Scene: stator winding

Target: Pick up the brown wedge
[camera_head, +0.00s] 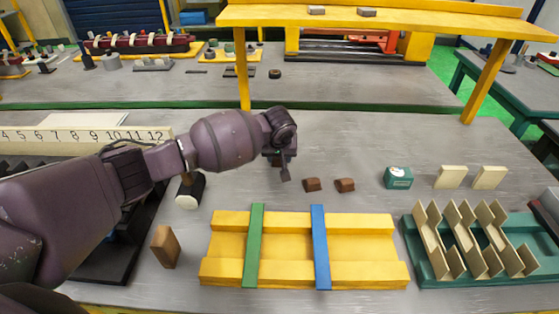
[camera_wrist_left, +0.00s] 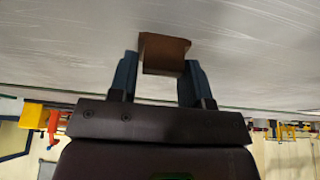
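In the head view my left gripper (camera_head: 284,172) points down at the table behind the yellow fixture. A brown wedge (camera_wrist_left: 163,53) shows in the left wrist view, with its near part between the two dark fingers of my left gripper (camera_wrist_left: 160,70). The fingers lie close along both sides of it; whether they press on it is unclear. In the head view this wedge is mostly hidden by the gripper. Two more brown wedges, one (camera_head: 312,184) nearer and one (camera_head: 345,185) farther, lie to the right of the gripper. My right gripper is out of view.
A yellow fixture (camera_head: 380,272) with green and blue strips stands in front. A green box (camera_head: 398,178), cream blocks (camera_head: 451,177) and a green rack (camera_head: 431,272) stand to the right. A yellow shelf frame (camera_head: 243,70) rises behind.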

